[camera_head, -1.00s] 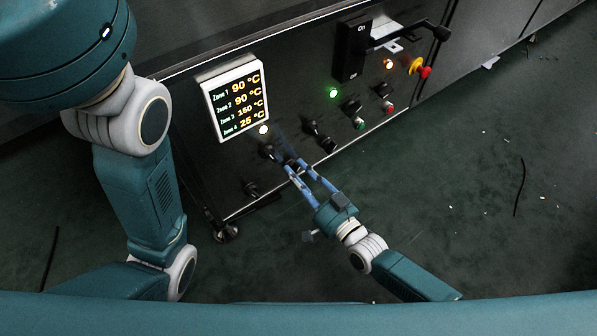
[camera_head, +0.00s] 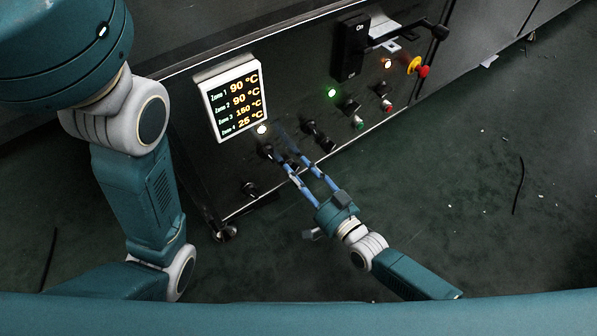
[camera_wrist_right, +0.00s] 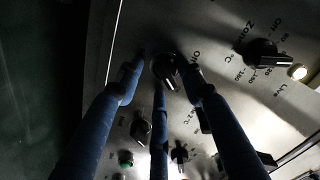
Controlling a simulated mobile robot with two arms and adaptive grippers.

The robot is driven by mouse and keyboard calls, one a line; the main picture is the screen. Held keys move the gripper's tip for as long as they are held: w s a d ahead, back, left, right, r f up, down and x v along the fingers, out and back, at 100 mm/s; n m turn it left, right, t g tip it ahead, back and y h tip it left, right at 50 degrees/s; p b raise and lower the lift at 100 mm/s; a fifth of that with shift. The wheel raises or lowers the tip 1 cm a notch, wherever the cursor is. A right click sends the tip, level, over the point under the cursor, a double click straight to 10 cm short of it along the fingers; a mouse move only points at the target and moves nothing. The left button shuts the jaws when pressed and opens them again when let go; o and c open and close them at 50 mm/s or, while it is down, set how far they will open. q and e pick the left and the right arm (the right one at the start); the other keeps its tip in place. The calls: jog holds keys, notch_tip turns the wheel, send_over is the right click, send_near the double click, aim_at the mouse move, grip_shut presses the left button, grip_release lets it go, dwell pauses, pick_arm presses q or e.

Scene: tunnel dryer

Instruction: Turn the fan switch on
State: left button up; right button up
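The black control panel (camera_head: 290,105) carries several dark rotary knobs, and none has a readable fan label. In the right wrist view a black knob (camera_wrist_right: 165,70) marked "ON" sits between my right gripper's fingertips (camera_wrist_right: 163,66). The fingers appear spread around it, with a gap on the right; contact cannot be told. In the head view my right gripper (camera_head: 293,160) is open at the panel's lower edge, and its fingers partly hide the knobs there. My left gripper is out of view.
A lit temperature display (camera_head: 236,100) is on the panel's left. A large On/Off lever switch (camera_head: 352,48), a green lamp (camera_head: 332,93) and a red-yellow emergency stop (camera_head: 418,67) are on the right. Another zone knob (camera_wrist_right: 260,53) is close to the fingers.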

jog(key=shift+s+a, duration=0.1)
dwell(0.3)
jog(key=v, duration=1.2)
